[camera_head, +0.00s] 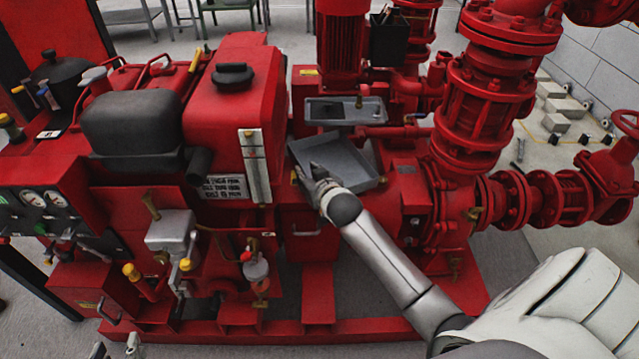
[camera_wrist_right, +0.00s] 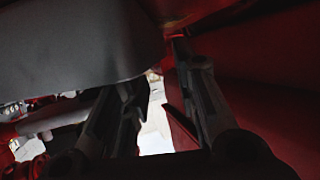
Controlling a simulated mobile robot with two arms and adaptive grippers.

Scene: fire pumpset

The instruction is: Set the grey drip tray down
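The grey drip tray (camera_head: 362,168) is a shallow open tray in the middle of the head view. It sits slightly turned, over the red pumpset between the engine and the pump pipes. My right gripper (camera_head: 312,178) is at its left near edge, with a finger over the rim area. In the right wrist view a dark grey surface, apparently the tray (camera_wrist_right: 70,45), fills the upper left, and the gripper's fingers (camera_wrist_right: 155,95) stand apart with a bright gap between them. What looks like my left gripper (camera_head: 115,348) shows only its separated tips at the bottom left.
A second grey tray (camera_head: 318,112) with small items lies just behind. The red engine (camera_head: 235,90) stands to the left and thick flanged pipes (camera_head: 480,110) to the right. A black holder (camera_head: 389,42) hangs behind.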

